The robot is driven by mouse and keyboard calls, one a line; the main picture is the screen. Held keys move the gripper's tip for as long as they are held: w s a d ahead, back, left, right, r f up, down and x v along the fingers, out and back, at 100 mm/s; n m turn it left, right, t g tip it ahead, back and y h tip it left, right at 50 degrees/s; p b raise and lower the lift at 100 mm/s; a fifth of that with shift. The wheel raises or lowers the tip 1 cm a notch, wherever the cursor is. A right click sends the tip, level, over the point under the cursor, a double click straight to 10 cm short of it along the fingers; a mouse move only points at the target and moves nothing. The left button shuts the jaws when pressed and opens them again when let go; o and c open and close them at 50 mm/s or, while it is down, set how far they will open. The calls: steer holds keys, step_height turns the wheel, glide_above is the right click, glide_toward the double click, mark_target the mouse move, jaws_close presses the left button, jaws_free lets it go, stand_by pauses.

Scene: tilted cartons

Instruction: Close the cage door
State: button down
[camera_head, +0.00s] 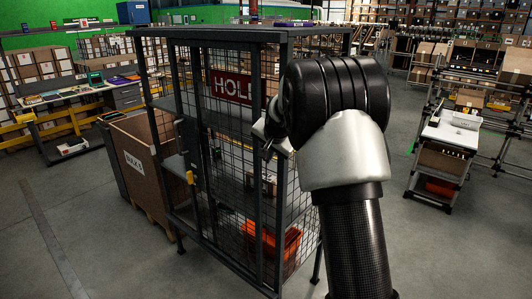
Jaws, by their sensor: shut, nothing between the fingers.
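The wire-mesh cage (233,36) stands in the middle, a tall dark-framed locker with shelves. Upright framed mesh panels make up its front, and one of them appears to be the door (204,130). A yellow piece (190,177) sits on an upright at the left of the front. I cannot tell from this view how far the door stands open. My gripper (267,153) is shut and empty at the cage's right front, just below the red sign. My wrist and forearm hide the cage's right side. Whether the fingers touch the cage is unclear.
A red sign reading "HOL" (231,86) is partly covered by my arm. An orange bin (284,243) sits low in the cage. A brown carton (139,160) stands left of it. A workbench (70,96) is farther left, a cart (447,137) at right. Floor in front is clear.

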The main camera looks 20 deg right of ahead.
steer(key=p+x, duration=0.1)
steer(key=x, duration=0.6)
steer(key=shift+w+f, duration=0.15)
steer(key=shift+w+a, duration=0.1)
steer(key=shift+a, duration=0.05)
